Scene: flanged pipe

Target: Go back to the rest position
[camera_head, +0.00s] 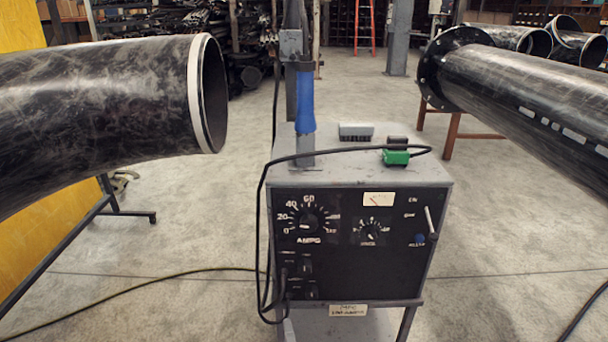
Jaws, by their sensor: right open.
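Neither of my grippers can be made out in the head view, and no part of my arms shows clearly. A black pipe (100,110) with a pale ring (196,95) near its open end comes in from the left. A second black pipe (530,95) with a bolted round flange (432,70) lies at the right. The gap between the two pipes is open. A welding machine (350,245) with dials stands in the middle, below the level of the pipes.
On the machine's top are a blue handle (305,100), a brush-like block (356,132) and a green clamp (396,157) on a black cable. A yellow panel (50,235) stands at left. More pipes lie behind at right. Cables cross the otherwise clear concrete floor.

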